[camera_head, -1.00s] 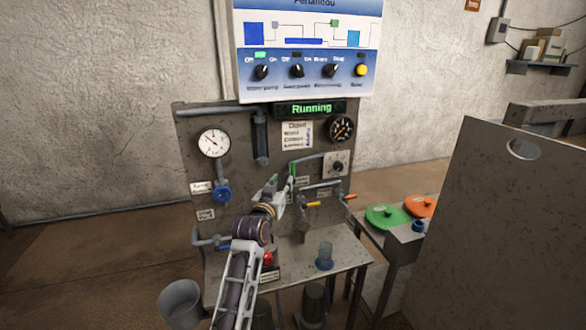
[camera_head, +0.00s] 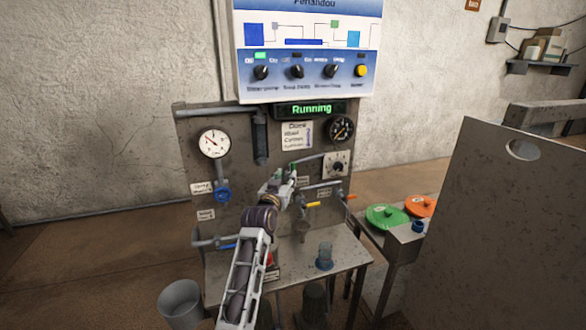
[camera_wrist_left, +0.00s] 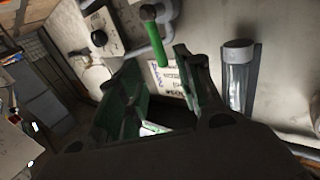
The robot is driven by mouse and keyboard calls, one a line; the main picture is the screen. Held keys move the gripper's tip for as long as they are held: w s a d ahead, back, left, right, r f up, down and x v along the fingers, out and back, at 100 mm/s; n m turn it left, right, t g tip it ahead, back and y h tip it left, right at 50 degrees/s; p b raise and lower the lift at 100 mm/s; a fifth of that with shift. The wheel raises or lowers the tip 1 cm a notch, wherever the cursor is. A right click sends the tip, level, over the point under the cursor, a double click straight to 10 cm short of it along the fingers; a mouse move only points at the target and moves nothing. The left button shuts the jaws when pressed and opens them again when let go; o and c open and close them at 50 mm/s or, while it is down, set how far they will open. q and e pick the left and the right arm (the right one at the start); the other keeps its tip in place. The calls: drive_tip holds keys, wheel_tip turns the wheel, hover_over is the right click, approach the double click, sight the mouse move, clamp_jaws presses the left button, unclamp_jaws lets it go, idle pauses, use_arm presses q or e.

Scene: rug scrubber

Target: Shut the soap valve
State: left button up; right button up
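A green valve handle (camera_wrist_left: 155,43) on a grey pipe shows in the left wrist view. It lies just beyond the gap between the fingers of my left gripper (camera_wrist_left: 163,78), which are apart with nothing clearly held. In the head view my left gripper (camera_head: 288,178) is at the panel, below the paper notice, and mostly hides the green handle. The small labels are too blurred to read, so I cannot confirm which valve is the soap valve. My right gripper is not in view.
Yellow (camera_head: 313,205) and orange (camera_head: 350,196) handles sit right of my gripper. A blue valve wheel (camera_head: 222,195) and gauge (camera_head: 214,143) are left. A clear cup (camera_head: 325,257) stands on the metal shelf (camera_head: 347,261). The display (camera_head: 310,109) reads "Running".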

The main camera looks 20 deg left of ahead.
sight(292, 168)
use_arm(q)
drive_tip(key=shift+w+p, duration=0.3)
drive_tip(key=shift+w, duration=4.4)
clamp_jaws()
